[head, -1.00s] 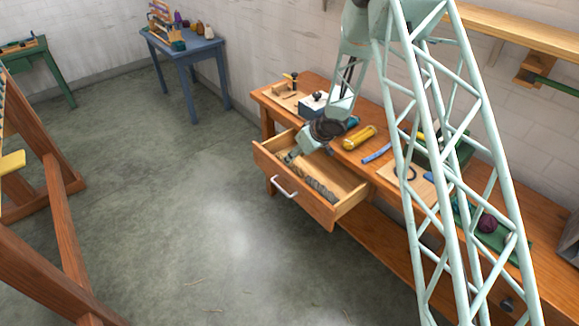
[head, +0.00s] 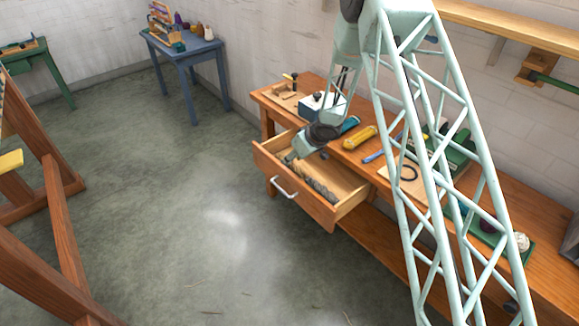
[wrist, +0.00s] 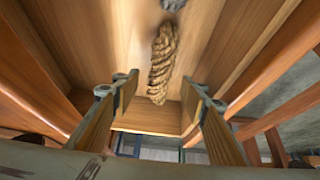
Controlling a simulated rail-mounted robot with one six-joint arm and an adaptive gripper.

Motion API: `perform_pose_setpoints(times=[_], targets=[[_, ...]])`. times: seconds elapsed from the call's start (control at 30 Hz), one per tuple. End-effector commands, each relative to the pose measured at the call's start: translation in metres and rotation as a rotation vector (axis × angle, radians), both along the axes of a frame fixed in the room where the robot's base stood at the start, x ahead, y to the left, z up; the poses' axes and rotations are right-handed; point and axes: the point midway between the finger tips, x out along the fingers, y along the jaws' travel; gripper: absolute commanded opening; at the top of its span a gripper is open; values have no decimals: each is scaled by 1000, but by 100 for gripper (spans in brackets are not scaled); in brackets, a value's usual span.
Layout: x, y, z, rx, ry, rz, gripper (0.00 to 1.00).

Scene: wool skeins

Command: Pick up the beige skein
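The beige skein (wrist: 162,62), a twisted tan hank, lies lengthwise on the wooden floor of the open drawer (wrist: 140,122). In the wrist view it is just beyond and between the fingertips of my gripper (wrist: 161,88), which is open with nothing between its fingers. A grey skein (wrist: 172,4) lies end to end with the beige one at the top edge. In the head view my gripper (head: 290,157) reaches down into the drawer (head: 305,205). A row of twisted skeins (head: 320,188) shows beside it; the beige one is hard to tell apart there.
The drawer walls (wrist: 230,45) stand close on both sides. The wooden bench (head: 350,160) above holds a yellow cylinder (head: 359,137), a blue-and-white box (head: 320,106) and other tools. The floor before the drawer is clear.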

Motion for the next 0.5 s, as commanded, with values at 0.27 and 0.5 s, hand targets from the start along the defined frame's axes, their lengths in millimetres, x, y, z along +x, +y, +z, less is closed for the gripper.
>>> perform_pose_setpoints(times=[0.27, 0.5], targets=[[12, 10, -23, 0, -1, -1, 40], [14, 12, -28, 0, -1, -1, 40]])
